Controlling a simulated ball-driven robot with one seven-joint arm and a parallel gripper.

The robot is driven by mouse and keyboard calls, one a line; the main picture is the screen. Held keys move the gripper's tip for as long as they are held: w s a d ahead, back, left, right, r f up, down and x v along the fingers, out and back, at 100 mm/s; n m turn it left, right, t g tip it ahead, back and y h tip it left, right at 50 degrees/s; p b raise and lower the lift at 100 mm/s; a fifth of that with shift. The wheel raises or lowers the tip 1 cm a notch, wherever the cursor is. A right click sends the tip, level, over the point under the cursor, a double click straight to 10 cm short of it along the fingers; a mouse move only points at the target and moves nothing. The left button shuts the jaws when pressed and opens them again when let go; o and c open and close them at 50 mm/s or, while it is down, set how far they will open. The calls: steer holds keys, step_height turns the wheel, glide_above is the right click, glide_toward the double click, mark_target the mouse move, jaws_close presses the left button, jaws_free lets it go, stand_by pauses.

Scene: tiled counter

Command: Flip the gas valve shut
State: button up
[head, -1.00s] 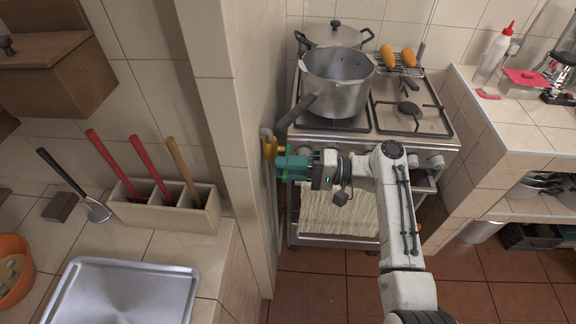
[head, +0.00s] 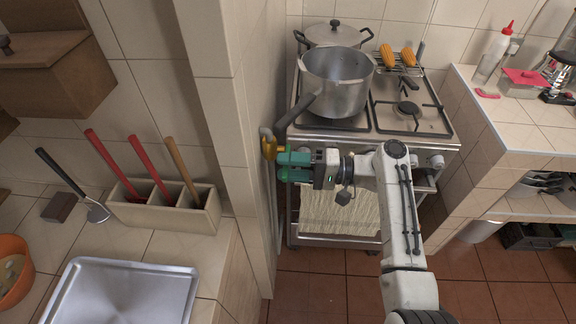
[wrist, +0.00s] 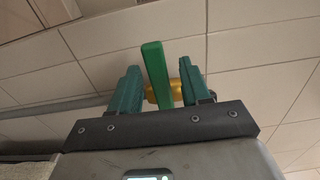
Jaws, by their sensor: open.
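The gas valve has a brass-yellow body (head: 268,148) on the pipe at the tiled wall's edge, left of the stove. The valve body also shows in the wrist view (wrist: 177,92). Its bright green lever (wrist: 155,76) stands between my two teal fingers in the wrist view, nearly along them. My gripper (head: 280,164) is open, its fingertips close to the valve. Gaps show on both sides of the lever, so neither finger seems to grip it. In the head view the lever is hard to tell from the fingers.
A grey pipe (wrist: 62,106) runs along the wall to the valve. A large pot (head: 342,92) stands on the stove (head: 440,118), its dark handle just above my gripper. A towel (head: 338,212) hangs on the stove front. The wall corner is close on the left.

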steer(key=d+b, duration=0.2)
steer(key=d, duration=0.8)
steer(key=shift+s+d, duration=0.15)
